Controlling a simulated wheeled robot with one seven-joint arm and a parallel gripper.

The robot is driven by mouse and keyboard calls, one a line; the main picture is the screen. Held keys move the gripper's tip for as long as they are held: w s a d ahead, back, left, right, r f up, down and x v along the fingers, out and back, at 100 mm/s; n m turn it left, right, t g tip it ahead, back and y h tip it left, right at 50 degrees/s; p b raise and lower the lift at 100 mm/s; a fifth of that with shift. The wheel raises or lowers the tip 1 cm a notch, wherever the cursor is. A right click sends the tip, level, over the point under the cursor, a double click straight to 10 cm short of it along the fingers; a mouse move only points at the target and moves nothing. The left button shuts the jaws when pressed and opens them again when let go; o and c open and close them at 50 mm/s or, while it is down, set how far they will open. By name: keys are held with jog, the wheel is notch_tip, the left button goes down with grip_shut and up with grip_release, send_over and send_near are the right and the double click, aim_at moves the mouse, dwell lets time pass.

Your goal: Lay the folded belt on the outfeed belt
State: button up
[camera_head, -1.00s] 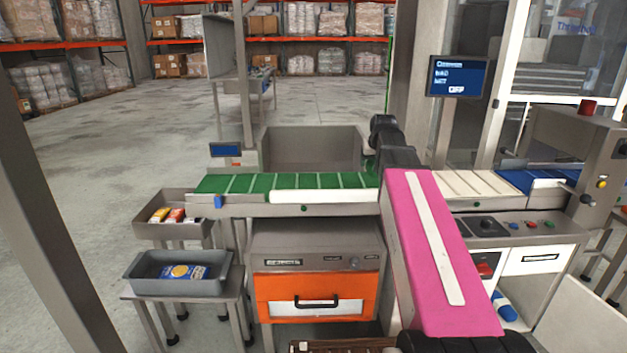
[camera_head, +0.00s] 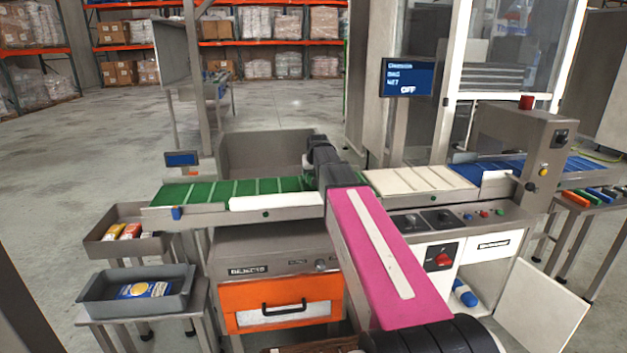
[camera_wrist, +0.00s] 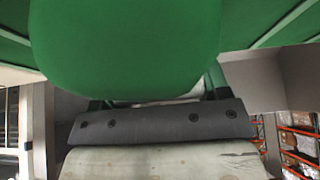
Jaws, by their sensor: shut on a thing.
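A smooth green folded belt (camera_wrist: 125,45) fills the upper middle of the wrist view, its rounded end toward my gripper (camera_wrist: 160,112). My gripper is shut on it, though the fingertips are mostly hidden. In the head view my wrist hangs over the right end of the outfeed belt and hides nearly all of the folded belt. The outfeed belt (camera_head: 240,190) is green with pale cross strips and lies at the middle left. In the wrist view its striped surface (camera_wrist: 275,30) shows behind the folded belt; I cannot tell whether they touch.
A grey bin (camera_head: 262,150) stands behind the outfeed belt. A cream belt (camera_head: 418,181) and a blue belt (camera_head: 500,168) continue to the right. A screen (camera_head: 408,78) stands behind them. Grey trays (camera_head: 137,292) with packets sit at the left. An orange-fronted reject cabinet (camera_head: 275,295) is below.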

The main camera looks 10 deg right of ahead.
jog(key=shift+f, duration=1.1)
jog(key=shift+f, duration=0.1)
jog(key=o, duration=1.1)
jog(key=shift+o, duration=0.2)
jog(key=v, duration=1.2)
